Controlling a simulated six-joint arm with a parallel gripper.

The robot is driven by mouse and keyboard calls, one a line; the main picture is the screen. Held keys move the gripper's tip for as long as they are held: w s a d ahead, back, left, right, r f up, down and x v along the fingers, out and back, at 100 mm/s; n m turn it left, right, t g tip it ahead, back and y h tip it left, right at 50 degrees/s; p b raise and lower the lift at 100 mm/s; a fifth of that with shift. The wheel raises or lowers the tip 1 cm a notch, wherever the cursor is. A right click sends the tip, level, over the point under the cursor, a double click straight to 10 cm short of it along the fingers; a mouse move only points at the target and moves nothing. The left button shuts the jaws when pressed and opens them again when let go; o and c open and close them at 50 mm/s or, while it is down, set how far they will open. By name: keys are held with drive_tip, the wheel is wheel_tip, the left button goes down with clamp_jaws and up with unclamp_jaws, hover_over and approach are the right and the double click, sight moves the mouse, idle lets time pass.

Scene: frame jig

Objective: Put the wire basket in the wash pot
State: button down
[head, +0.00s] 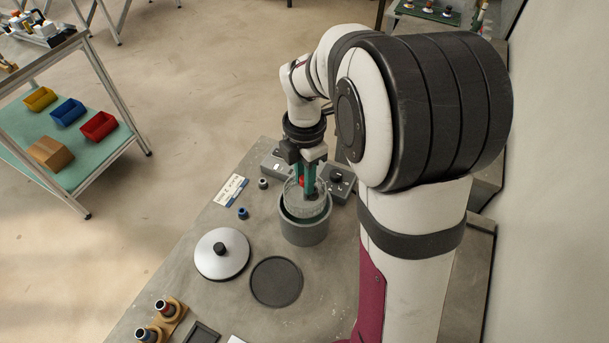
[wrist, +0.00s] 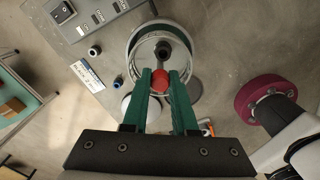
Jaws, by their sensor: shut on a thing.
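The wire basket (head: 305,205) is a round mesh basket with a red knob (head: 301,182) on its handle. My gripper (head: 308,182) has green fingers and is shut on the handle at the red knob, which also shows between the fingers in the wrist view (wrist: 160,80). The grey wash pot (head: 304,234) stands on the bench directly below. The basket is upright, with its upper part above the pot's rim; its lower part is hidden by the pot wall, so I cannot tell how deep it sits.
A silver lid with a black knob (head: 222,262) and a dark round mat (head: 276,282) lie in front of the pot. Grey control boxes (head: 280,162) stand behind it. A label plate (head: 231,190) and small blue part (head: 243,213) are at left. A wooden holder (head: 170,318) is nearer.

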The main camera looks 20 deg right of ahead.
sight(305, 199)
drive_tip(key=shift+f, duration=0.1)
drive_tip(key=shift+f, duration=4.9)
drive_tip(key=c, duration=0.6)
unclamp_jaws()
drive_tip(key=c, duration=0.3)
drive_tip(key=shift+c, duration=0.2)
drive_tip(key=shift+r, duration=0.1)
drive_tip(key=shift+r, duration=0.65)
drive_tip(key=shift+r, duration=0.1)
